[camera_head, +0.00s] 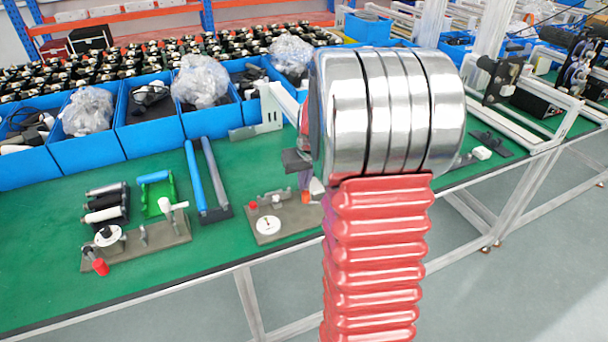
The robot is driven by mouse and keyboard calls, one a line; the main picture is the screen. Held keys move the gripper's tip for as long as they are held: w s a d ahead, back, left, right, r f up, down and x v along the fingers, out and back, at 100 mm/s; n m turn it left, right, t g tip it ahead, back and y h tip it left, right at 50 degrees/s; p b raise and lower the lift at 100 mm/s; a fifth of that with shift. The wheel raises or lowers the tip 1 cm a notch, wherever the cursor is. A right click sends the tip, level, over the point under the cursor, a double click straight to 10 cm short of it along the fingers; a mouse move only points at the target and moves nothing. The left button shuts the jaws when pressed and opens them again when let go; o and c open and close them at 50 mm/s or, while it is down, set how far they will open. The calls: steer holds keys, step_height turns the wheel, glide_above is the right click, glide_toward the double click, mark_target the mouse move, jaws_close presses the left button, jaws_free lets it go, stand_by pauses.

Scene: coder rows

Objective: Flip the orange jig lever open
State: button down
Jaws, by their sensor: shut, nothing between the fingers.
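Two grey jig plates lie on the green bench top. The right jig (268,237) carries a white disc and a metal clamp, with small reddish-orange parts; its right end is partly hidden by my arm. The left jig (160,238) carries a white disc, a white-topped post and a red-orange knob (100,266) at its front left end. I cannot make out for certain which part is the orange lever. My gripper (297,160) shows only as a dark piece left of my silver wrist, above and behind the right jig. It is shut and empty; most of it is hidden.
Blue bins (150,128) with plastic bags and parts line the back of the bench. Blue and grey rods (196,178), a green-framed roller and dark rollers lie left of the right jig. The front left bench top is clear. A metal frame stands at right.

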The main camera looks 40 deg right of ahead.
steer(key=shift+w+d+f, duration=0.1)
steer(key=shift+w+f, duration=0.1)
steer(key=shift+f, duration=0.45)
steer(key=shift+a, duration=0.25)
